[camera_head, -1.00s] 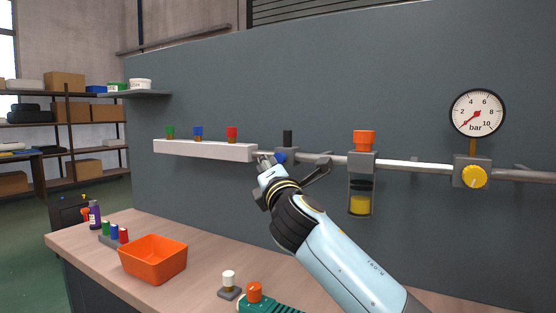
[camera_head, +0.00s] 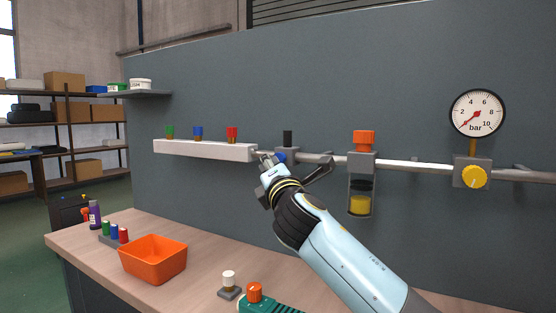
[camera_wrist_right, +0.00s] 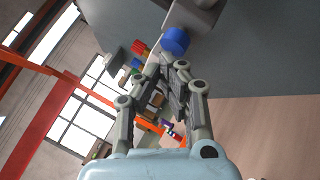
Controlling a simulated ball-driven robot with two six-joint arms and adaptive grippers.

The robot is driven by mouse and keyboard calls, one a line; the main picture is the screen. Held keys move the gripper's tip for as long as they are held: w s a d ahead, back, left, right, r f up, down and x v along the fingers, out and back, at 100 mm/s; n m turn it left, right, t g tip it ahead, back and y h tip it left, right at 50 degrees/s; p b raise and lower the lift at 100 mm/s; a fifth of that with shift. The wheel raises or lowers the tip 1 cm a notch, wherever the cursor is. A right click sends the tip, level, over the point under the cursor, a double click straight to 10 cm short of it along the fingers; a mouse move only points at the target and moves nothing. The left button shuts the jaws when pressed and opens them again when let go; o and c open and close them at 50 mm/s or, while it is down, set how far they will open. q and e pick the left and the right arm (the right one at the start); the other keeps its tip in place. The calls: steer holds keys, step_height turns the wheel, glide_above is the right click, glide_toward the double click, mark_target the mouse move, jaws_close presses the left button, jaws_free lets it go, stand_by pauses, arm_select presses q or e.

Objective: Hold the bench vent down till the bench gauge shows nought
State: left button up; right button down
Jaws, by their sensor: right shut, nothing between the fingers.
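The round white bar gauge (camera_head: 477,114) stands above the pipe at the right. Its red needle points to the lower left, near the low end of the scale. A blue button (camera_head: 281,157) sits on a grey block (camera_head: 292,154) on the pipe; no label shows that it is the vent. It also shows in the right wrist view (camera_wrist_right: 175,40). My right gripper (camera_head: 266,158) is shut and empty, close beside the blue button. In the right wrist view its fingertips (camera_wrist_right: 171,66) are just below the button; I cannot tell whether they touch. My left gripper is not in view.
A white rail (camera_head: 205,151) with green, blue and red caps lies left of the gripper. An orange-capped bowl (camera_head: 359,195) and a yellow knob (camera_head: 474,177) are on the pipe at right. An orange bin (camera_head: 152,262) stands on the bench below.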

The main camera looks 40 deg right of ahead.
steer(key=shift+w+d, duration=0.2)
steer(key=shift+d, duration=0.25)
stand_by(0.5)
steer(key=shift+a, duration=0.15)
steer(key=shift+s+a, duration=0.35)
steer(key=shift+a, duration=0.35)
steer(key=shift+s+a+p, duration=0.15)
steer(key=shift+s+a, duration=0.2)
steer(key=shift+a, duration=0.4)
steer(key=shift+s+a+p, duration=0.2)
steer(key=shift+s+a, duration=0.1)
steer(key=shift+a, duration=0.5)
steer(key=shift+s+a+p, duration=0.15)
steer(key=shift+s+a, duration=0.2)
steer(key=shift+a, duration=0.4)
